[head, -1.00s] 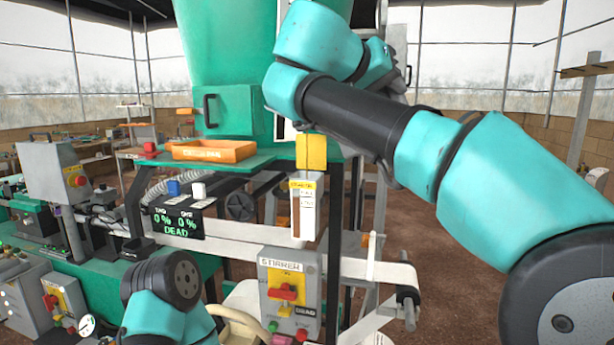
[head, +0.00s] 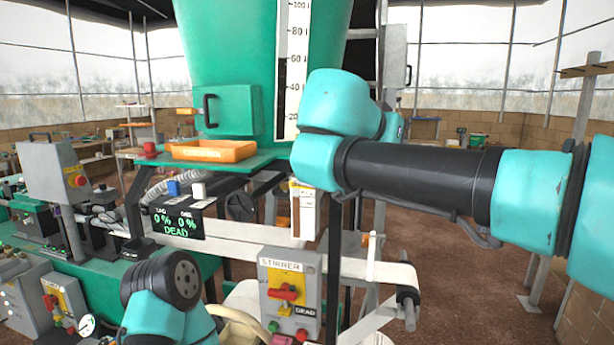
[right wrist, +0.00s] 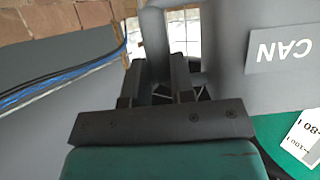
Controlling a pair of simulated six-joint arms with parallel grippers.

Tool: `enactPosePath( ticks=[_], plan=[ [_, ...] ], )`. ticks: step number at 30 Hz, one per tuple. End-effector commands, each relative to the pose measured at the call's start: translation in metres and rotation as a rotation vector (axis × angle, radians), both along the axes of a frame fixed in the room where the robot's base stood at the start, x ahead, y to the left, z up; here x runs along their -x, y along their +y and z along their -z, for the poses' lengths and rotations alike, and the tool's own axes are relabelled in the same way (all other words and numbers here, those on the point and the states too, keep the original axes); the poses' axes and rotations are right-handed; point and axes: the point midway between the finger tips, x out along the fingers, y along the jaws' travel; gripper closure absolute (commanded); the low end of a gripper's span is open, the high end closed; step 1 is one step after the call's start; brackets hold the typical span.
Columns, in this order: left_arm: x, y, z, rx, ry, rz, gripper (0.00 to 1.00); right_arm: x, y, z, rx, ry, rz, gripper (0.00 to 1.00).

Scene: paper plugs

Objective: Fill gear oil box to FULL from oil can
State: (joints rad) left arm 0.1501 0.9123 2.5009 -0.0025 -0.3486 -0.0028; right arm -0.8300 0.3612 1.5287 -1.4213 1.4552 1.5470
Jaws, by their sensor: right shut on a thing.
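The gear oil box, by its look, is the narrow white box (head: 304,218) with a yellow label below the green platform in the head view. The grey oil can (right wrist: 228,75), marked CAN, fills the right side of the right wrist view. My right gripper (right wrist: 161,88) is shut on its handle (right wrist: 152,35). The can's spout is not in view, and the head view hides the gripper and can behind the arm. My left gripper is out of view; only part of that arm shows.
An orange tray (head: 213,151) sits on the green platform under the large green tank (head: 235,50) with a black and white scale. The stirrer switch box (head: 290,297) stands below the oil box. A 0 % DEAD display (head: 177,222) is to its left.

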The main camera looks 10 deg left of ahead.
Motion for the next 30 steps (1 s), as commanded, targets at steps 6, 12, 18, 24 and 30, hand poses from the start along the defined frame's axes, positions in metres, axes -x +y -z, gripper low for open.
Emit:
enactPosePath(
  ticks=[6,12,18,24,30],
  plan=[
    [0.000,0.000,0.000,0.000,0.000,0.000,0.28,0.001,-0.001,0.008,-0.033,-0.021,0.000,1.00],
    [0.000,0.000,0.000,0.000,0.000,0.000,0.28,0.001,-0.001,0.005,-0.032,-0.021,0.000,1.00],
    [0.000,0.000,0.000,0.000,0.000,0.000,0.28,0.001,-0.001,-0.009,-0.033,-0.023,0.001,1.00],
    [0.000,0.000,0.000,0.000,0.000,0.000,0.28,0.000,-0.001,-0.024,-0.032,-0.021,0.002,1.00],
    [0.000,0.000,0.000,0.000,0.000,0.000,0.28,0.000,-0.001,-0.033,-0.031,-0.020,0.000,1.00]
  ],
)
